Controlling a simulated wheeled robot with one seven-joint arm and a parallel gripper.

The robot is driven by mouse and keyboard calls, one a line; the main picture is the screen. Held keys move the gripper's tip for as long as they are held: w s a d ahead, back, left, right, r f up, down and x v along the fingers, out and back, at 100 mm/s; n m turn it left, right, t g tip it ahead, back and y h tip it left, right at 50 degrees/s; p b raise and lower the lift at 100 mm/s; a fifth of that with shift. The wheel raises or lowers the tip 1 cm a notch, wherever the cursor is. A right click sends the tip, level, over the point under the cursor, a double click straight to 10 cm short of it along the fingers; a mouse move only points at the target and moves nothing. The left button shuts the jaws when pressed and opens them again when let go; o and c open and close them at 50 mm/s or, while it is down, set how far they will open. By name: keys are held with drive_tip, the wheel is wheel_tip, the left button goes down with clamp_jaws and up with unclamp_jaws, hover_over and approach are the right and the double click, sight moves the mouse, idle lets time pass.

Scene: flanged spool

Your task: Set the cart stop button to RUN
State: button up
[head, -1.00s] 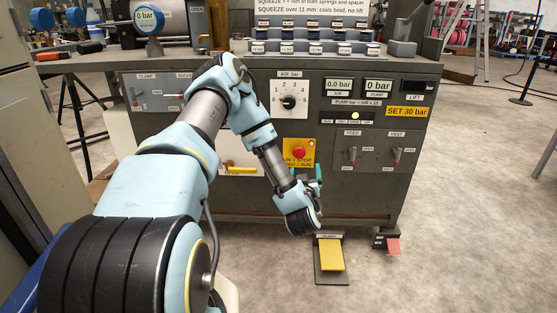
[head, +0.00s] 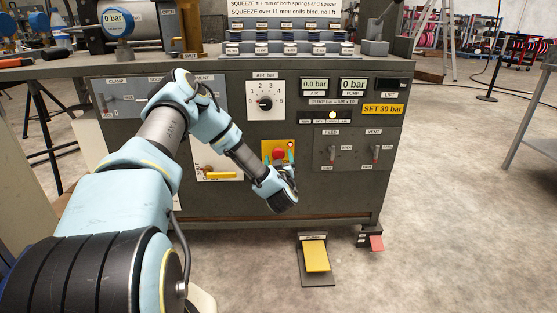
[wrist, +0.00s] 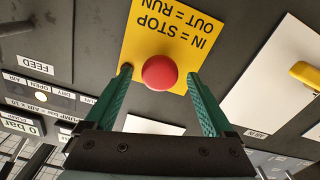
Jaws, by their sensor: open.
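The cart stop button is a round red knob (head: 278,153) on a yellow plate (head: 267,146) on the cart's front panel. In the wrist view the red knob (wrist: 160,72) shows whole, and the upside-down plate (wrist: 185,20) reads "IN = STOP, OUT = RUN". My gripper (wrist: 160,75) is open, with one teal fingertip on each side of the knob and visible gaps between. I cannot tell how far the fingertips reach along the knob, nor whether it is in or out. In the head view my gripper (head: 290,166) is just right of and below the knob.
A yellow handle (head: 220,175) on a white plate is left of the button. An air dial (head: 265,103) sits above, and feed (head: 332,153) and vent (head: 376,154) switches are to the right. A yellow pedal (head: 316,255) stands on the floor below.

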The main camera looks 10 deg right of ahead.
clamp_jaws()
idle(0.8)
